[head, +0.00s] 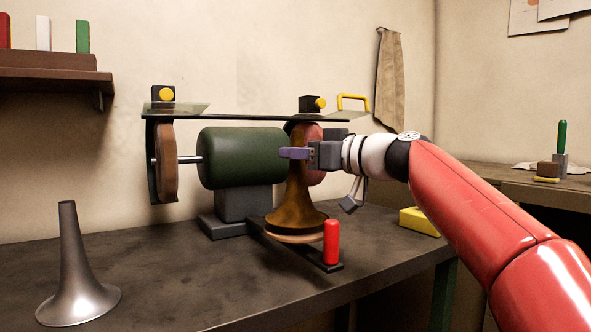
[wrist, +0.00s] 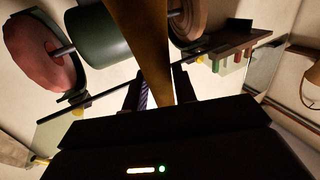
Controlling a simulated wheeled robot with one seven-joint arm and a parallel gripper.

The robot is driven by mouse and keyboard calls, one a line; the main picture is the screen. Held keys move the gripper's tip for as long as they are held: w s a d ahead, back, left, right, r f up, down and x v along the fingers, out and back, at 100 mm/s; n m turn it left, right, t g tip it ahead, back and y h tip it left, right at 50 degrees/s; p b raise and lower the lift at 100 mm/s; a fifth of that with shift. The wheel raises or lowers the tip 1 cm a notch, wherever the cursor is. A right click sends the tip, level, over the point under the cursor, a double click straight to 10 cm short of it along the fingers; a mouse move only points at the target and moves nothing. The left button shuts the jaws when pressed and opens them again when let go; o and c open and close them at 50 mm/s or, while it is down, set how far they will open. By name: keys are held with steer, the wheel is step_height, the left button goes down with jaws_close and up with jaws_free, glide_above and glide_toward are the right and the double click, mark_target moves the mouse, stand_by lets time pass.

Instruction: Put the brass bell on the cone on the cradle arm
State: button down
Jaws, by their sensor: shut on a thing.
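The brass bell (head: 297,205) stands upright, flared end down, in front of the green grinder motor. My gripper (head: 296,153) is shut on its narrow upper part, coming from the right. In the wrist view the brass bell (wrist: 145,40) runs up from between my gripper's fingers (wrist: 158,92). The bell's rim is directly over a pale wooden disc (head: 296,238) on the dark cradle arm (head: 318,260). Whether the rim touches the disc is hard to tell. No cone shows; the bell hides what is inside it.
A red upright handle (head: 331,242) stands at the cradle arm's front end, close to the bell. The green motor (head: 242,157) with its wheels is behind. A grey metal bell (head: 72,285) stands at the left front. A yellow block (head: 419,221) lies at the right.

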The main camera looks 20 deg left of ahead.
steer(key=shift+f, duration=0.85)
steer(key=shift+r, duration=0.1)
steer(key=c, duration=1.1)
jaws_free()
steer(key=shift+d, duration=0.1)
steer(key=b+v, duration=0.4)
steer(key=v, duration=0.7)
steer(key=shift+s+d, duration=0.15)
steer(key=shift+d, duration=0.2)
steer(key=shift+d, duration=0.1)
